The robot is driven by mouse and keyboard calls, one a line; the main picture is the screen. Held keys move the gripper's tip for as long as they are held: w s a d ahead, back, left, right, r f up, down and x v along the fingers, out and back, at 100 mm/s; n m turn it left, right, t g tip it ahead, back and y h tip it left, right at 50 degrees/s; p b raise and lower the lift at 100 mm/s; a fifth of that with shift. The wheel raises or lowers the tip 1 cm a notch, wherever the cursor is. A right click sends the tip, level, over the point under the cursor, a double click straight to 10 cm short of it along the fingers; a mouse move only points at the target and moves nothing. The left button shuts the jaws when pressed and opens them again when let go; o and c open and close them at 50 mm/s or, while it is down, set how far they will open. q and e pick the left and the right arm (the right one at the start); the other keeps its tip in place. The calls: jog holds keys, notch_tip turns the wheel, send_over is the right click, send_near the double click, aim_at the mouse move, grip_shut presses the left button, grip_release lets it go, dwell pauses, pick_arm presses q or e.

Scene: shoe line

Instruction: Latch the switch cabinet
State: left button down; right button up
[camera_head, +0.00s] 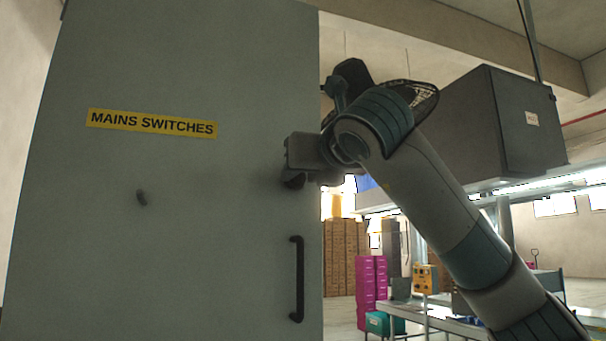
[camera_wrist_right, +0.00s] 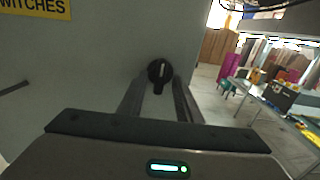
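The grey switch cabinet (camera_head: 215,240) fills the left of the head view, with a yellow "MAINS SWITCHES" label (camera_head: 152,123) on its door. In the right wrist view, a round black latch knob (camera_wrist_right: 159,71) with a pale upright bar sits near the door's edge. My right gripper (camera_head: 292,180) is at the door's right edge, above the black pull handle (camera_head: 297,279). In the right wrist view its two fingers (camera_wrist_right: 160,82) stand apart, with the knob between or just beyond their tips; contact is unclear. In the head view the gripper hides the knob. My left gripper is out of view.
A dark box (camera_head: 500,120) hangs at the right. Magenta crates (camera_head: 371,285), brown stacks (camera_head: 341,255) and a worktable (camera_head: 440,318) stand behind, right of the cabinet.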

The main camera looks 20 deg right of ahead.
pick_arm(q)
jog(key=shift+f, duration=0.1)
pick_arm(e)
jog(key=shift+s, duration=0.1)
